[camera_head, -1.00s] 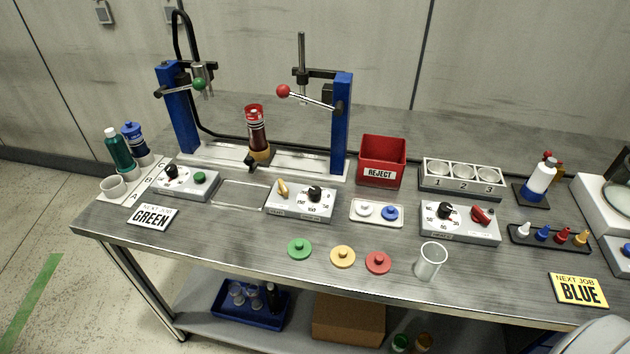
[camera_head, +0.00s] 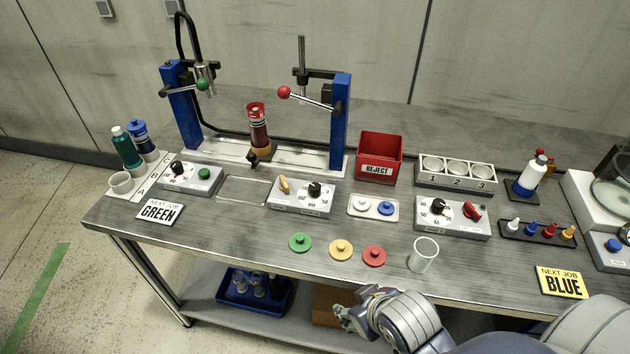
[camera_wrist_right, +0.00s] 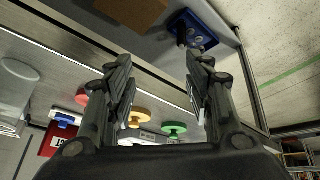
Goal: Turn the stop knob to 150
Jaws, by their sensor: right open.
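Three grey control boxes with black dial knobs stand on the bench in the head view. The right box has a black knob (camera_head: 438,206) and a red switch (camera_head: 472,211). The left box has a black knob (camera_head: 178,168) beside a green button. The small labels are too blurred to tell which knob is the stop knob. My right gripper (camera_head: 350,318) is below the bench's front edge, away from all knobs. In the wrist view its fingers (camera_wrist_right: 158,80) are apart and empty. My left gripper is not in view.
Green, yellow and red discs (camera_head: 341,250) and a clear cup (camera_head: 423,255) lie near the front edge. A press with a red-balled lever (camera_head: 284,92) and a red reject bin (camera_head: 379,158) stand behind. A blue tray (camera_head: 252,290) sits on the lower shelf.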

